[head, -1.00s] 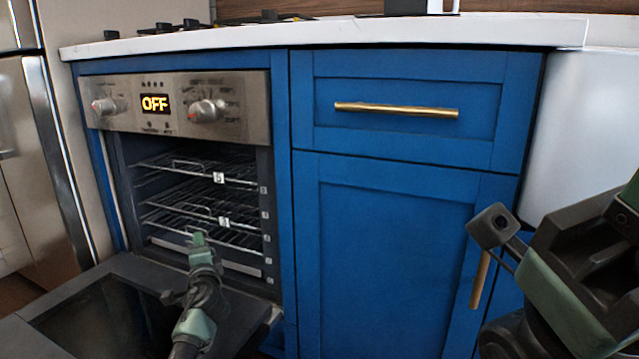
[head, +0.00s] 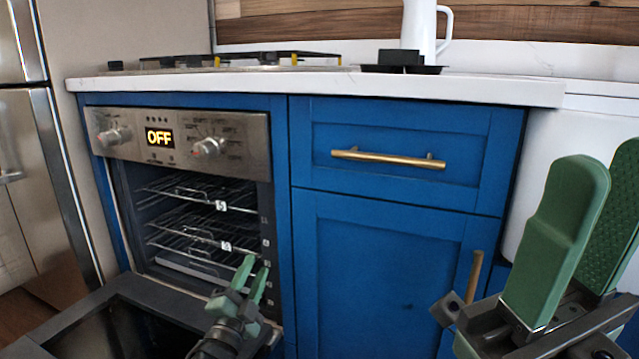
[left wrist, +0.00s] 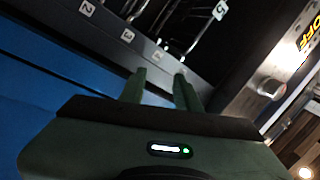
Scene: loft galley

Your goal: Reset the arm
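My left gripper (head: 254,262) is in front of the lower right part of the open oven (head: 190,200), above the lowered oven door. Its two green fingers stand apart with nothing between them. The left wrist view also shows these fingers (left wrist: 159,82) spread and empty, with the oven racks and blue cabinet front beyond. My right gripper (head: 608,160) is large and close at the right edge, fingers pointing up. A gap shows between its green fingers and I see nothing held. Part of it is cut off by the frame.
The oven door (head: 75,310) is lowered and juts out. Its display (head: 160,137) reads OFF. A blue drawer (head: 395,130) and cabinet door (head: 380,270) with brass handles are shut. A white counter (head: 330,84) carries a cooktop and a white jug (head: 418,28).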

